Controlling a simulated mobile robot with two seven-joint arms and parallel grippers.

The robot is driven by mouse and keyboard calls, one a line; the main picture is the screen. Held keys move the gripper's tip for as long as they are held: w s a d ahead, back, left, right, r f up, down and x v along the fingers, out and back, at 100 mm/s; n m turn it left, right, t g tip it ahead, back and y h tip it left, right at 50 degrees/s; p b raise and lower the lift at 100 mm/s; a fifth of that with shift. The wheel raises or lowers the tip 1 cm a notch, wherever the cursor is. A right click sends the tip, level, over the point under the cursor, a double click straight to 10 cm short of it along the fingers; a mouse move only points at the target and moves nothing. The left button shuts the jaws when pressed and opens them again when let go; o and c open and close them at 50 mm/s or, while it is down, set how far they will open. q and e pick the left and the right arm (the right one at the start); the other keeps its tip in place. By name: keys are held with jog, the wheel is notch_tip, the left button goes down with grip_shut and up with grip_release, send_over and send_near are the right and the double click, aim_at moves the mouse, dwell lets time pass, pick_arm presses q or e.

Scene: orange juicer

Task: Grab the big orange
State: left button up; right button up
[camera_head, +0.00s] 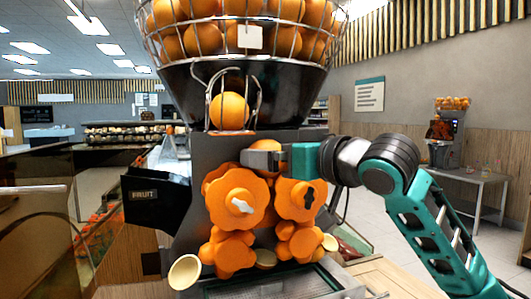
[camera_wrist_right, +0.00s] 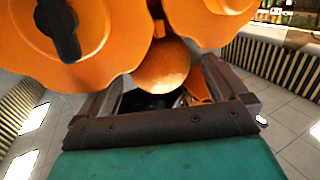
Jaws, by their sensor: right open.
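A whole orange (camera_head: 230,110) sits in the wire-framed feed opening below the juicer's basket. My right gripper (camera_head: 258,160) reaches in from the right, in front of the juicer, below and slightly right of that orange. In the right wrist view its two fingers (camera_wrist_right: 163,88) are spread apart. A rounded orange shape (camera_wrist_right: 162,66) shows just beyond and between the fingertips, apart from them as far as I can see. My left gripper is not in view.
The juicer's wire basket (camera_head: 245,38) is full of oranges. Orange pressing drums (camera_head: 236,198) with knobs sit just below my right gripper. A black FRUIT bin (camera_head: 155,198) juts out at left. Cut orange halves (camera_head: 185,271) lie near the juicer's base.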

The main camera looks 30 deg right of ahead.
jog(key=shift+w+a, duration=0.1)
jog(key=shift+w, duration=0.65)
jog(key=shift+c, duration=0.3)
jog(key=c, duration=1.1)
